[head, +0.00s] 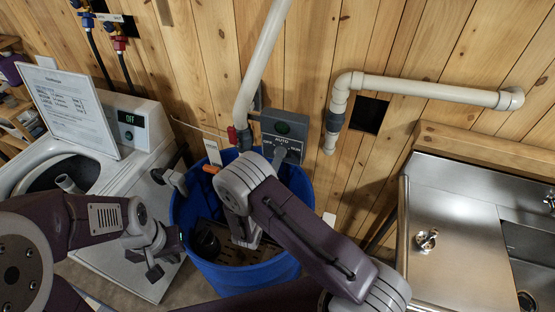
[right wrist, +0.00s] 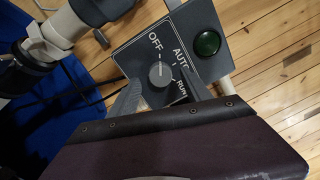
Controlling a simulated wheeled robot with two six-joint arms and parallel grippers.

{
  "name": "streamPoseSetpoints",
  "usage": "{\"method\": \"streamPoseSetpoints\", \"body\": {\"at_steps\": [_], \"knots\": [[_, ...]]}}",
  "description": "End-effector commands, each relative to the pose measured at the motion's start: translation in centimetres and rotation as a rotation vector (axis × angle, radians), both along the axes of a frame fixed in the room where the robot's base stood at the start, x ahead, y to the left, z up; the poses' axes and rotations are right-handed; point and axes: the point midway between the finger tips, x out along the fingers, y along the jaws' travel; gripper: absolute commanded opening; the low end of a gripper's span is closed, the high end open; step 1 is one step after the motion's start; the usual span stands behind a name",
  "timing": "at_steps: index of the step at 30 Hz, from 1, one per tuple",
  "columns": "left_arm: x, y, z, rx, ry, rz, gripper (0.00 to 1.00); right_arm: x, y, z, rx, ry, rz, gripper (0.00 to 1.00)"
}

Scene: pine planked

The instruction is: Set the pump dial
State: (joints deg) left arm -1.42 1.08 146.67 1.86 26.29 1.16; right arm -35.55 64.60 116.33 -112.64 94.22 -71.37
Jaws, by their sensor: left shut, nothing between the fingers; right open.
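The pump's grey control box (head: 284,130) is on the plank wall above a blue barrel (head: 243,265). In the right wrist view, its round grey dial (right wrist: 160,74) sits among the labels OFF, AUTO and RUN. The white mark on the dial appears to point toward OFF. A dark green lamp (right wrist: 207,43) is beside the labels. My right gripper (right wrist: 160,90) is open, its fingers on either side of the dial; I cannot tell whether they touch it. My left gripper (head: 155,270) is shut and empty, low beside the barrel, away from the box.
A white washer (head: 150,110) with a propped notice sheet (head: 68,108) stands at left. White pipes (head: 262,60) run down to the barrel and along the wall (head: 430,88). A steel sink counter (head: 460,230) fills the right. A dark wall opening (head: 370,114) is right of the box.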

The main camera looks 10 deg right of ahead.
Motion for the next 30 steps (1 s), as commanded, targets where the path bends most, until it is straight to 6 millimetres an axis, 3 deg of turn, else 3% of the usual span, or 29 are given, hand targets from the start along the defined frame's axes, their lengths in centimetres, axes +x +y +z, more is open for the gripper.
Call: {"method": "streamPoseSetpoints", "body": {"at_steps": [1, 6, 11, 26, 28, 30], "knots": [[0.0, 0.0, -1.0, 0.000, 0.000, 0.000, 0.00, -1.0, 0.9, -0.6, -0.001, 0.000, 0.007, 0.57], [0.0, 0.0, -2.2, 0.000, 0.000, 0.000, 0.00, -4.0, 2.8, -0.7, -0.001, 0.000, 0.007, 0.57], [0.0, 0.0, -2.5, 0.000, 0.000, 0.000, 0.00, -5.4, 3.6, -0.6, -0.001, -0.001, 0.004, 0.57], [0.0, 0.0, -2.4, 0.000, 0.000, 0.000, 0.00, -5.6, 3.6, -0.5, -0.001, 0.000, 0.001, 0.57], [0.0, 0.0, -2.7, 0.000, 0.000, 0.000, 0.00, -5.4, 2.6, -0.6, 0.001, -0.003, -0.025, 0.57], [0.0, 0.0, -3.4, 0.000, 0.000, 0.000, 0.00, -4.4, 0.1, 0.7, 0.044, -0.045, -0.100, 0.57]]}}
